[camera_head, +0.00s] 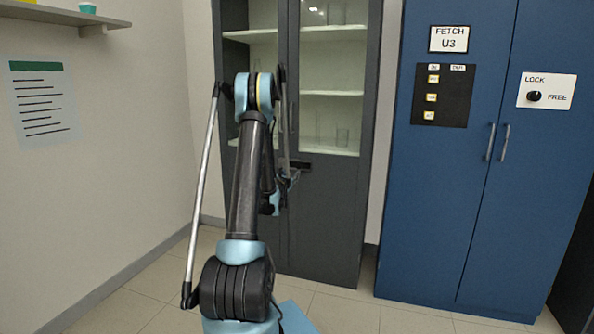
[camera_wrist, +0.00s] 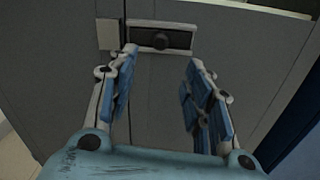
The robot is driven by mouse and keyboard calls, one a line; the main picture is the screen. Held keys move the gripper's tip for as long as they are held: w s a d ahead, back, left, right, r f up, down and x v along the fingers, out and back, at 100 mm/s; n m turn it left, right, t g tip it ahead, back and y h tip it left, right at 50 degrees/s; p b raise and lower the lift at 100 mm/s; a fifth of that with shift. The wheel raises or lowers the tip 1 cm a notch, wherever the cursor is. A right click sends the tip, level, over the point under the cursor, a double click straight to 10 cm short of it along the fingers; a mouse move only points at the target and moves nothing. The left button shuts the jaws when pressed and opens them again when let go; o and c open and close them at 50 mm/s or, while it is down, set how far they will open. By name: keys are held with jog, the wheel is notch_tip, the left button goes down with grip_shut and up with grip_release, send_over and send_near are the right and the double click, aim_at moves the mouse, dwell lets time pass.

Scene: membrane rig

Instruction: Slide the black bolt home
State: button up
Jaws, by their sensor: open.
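The black bolt (camera_wrist: 160,39) is a dark bar with a round knob, set in a pale-edged holder across the front of the grey cabinet (camera_wrist: 225,50). In the head view the dark bolt fitting (camera_head: 300,165) sits beside the gap between the cabinet's doors, partly hidden by my arm. My gripper (camera_wrist: 161,60) is open, with one finger on each side below the bolt and nothing between them. Whether the fingertips touch the cabinet cannot be told. In the head view my gripper (camera_head: 290,180) is small and partly behind my arm.
The grey cabinet has glass upper panes and shelves with glassware (camera_head: 342,137). A blue cabinet (camera_head: 430,200) stands to its right, with a sign reading FETCH U3 (camera_head: 448,39) and a LOCK/FREE plate (camera_head: 546,91). The tiled floor (camera_head: 345,310) in front is clear.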

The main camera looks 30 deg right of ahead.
aim_at(298, 167)
jog(key=x, duration=1.4)
jog(key=shift+w+d, duration=0.25)
jog(key=shift+w, duration=0.1)
grip_shut()
